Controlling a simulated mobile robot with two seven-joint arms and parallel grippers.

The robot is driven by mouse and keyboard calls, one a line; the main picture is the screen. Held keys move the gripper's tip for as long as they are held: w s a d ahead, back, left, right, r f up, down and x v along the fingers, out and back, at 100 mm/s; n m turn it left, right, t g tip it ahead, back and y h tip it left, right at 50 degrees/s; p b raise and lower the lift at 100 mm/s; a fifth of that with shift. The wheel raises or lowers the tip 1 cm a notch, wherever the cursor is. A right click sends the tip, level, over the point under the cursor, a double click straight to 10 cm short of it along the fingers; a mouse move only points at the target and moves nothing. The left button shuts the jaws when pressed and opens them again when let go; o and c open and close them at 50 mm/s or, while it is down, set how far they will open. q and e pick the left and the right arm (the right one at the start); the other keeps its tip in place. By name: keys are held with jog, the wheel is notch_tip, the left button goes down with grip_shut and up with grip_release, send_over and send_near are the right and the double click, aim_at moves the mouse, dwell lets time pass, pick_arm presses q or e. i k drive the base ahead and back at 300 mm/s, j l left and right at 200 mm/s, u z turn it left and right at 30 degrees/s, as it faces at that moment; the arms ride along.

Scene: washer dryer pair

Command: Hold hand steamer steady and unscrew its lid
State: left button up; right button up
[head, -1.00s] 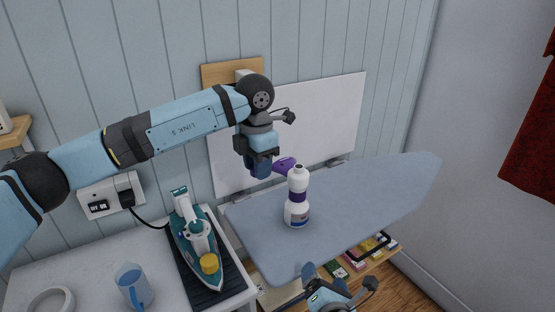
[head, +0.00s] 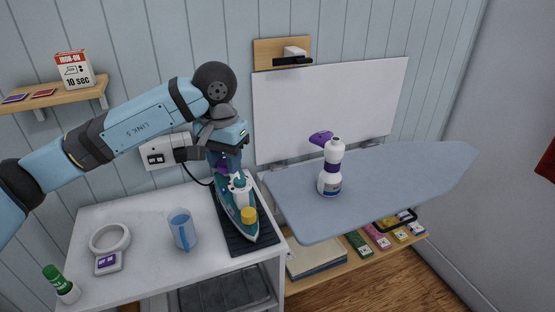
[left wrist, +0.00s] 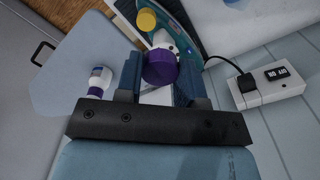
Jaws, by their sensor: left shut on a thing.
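The hand steamer (head: 330,170) is white with a purple band and a purple nozzle. It stands upright on the ironing board (head: 400,190), and a dark opening shows at its top. It also shows in the left wrist view (left wrist: 98,82). My left gripper (head: 223,160) is left of the steamer, over the rear of the iron. It is shut on a round purple lid (left wrist: 160,68), apart from the steamer. In the head view the fingers mostly hide the lid. My right gripper is not in view.
A teal iron (head: 238,205) lies on a dark mat on the white cabinet. A blue cup (head: 183,230), a white ring-shaped item (head: 109,240) and a green-capped bottle (head: 60,284) stand to its left. A power outlet (head: 165,150) is on the wall. The cabinet's front middle is clear.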

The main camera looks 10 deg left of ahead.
aim_at(331, 178)
jog(key=i+l, duration=0.15)
jog(key=l, duration=0.2)
jog(key=i+l, duration=0.15)
jog(key=l, duration=0.15)
jog(key=i+l, duration=0.2)
jog(key=l, duration=0.15)
jog(key=i+l, duration=0.15)
jog(key=l, duration=0.15)
jog(key=i+l, duration=0.15)
jog(key=l, duration=0.2)
jog(key=j+u, duration=0.05)
